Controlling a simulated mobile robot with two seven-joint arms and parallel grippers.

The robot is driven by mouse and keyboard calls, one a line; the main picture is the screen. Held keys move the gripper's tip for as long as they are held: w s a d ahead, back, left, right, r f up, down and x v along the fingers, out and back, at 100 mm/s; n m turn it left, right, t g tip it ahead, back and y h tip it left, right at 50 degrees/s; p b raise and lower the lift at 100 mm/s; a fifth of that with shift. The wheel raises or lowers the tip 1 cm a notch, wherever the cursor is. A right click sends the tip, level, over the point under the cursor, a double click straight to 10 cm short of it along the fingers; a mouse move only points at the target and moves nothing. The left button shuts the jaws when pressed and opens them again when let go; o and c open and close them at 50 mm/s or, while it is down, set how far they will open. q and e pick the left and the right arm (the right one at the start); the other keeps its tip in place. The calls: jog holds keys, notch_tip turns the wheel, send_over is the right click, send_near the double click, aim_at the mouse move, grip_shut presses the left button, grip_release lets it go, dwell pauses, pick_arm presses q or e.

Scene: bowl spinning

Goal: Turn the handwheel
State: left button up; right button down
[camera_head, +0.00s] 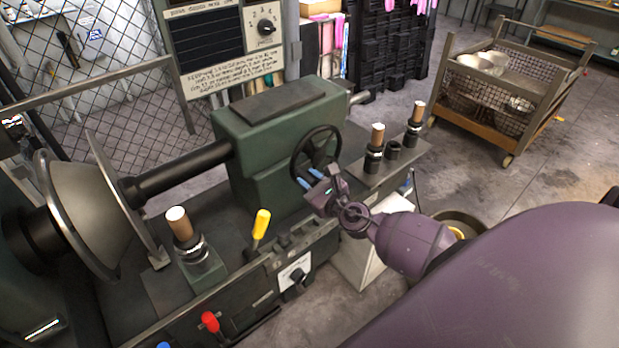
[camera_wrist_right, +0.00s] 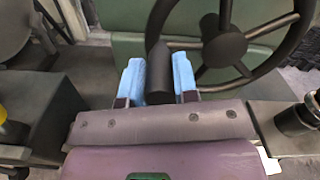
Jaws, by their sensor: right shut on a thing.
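The handwheel (camera_head: 334,144) is a dark spoked wheel on the right side of the green machine housing. It also shows large at the top right of the right wrist view (camera_wrist_right: 290,22). Its dark handle (camera_wrist_right: 160,72) sticks out toward me. My right gripper (camera_head: 310,179) has its two blue fingertips at the wheel's lower left edge. In the right wrist view the fingers lie on either side of the handle, and my right gripper (camera_wrist_right: 159,82) is shut on it. The far end of the handle is partly hidden. My left gripper is not in view.
The lathe-like machine carries a metal bowl form (camera_head: 90,215) at the left. A yellow lever (camera_head: 261,223), a red knob (camera_head: 210,321) and wooden-topped posts (camera_head: 376,135) stand around the housing. A wire-sided cart (camera_head: 510,90) is at the back right, with open floor before it.

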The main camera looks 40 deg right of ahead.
jog(key=shift+s+f+n, duration=0.15)
jog(key=shift+f+n, duration=0.25)
jog(key=shift+f, duration=0.1)
jog(key=shift+s+f, duration=0.15)
jog(key=shift+f, duration=0.15)
jog(key=c, duration=1.2)
grip_release()
jog(key=shift+o, duration=1.6)
jog(key=shift+w+r, duration=0.1)
jog(key=shift+w, duration=0.1)
jog(key=shift+r, duration=0.15)
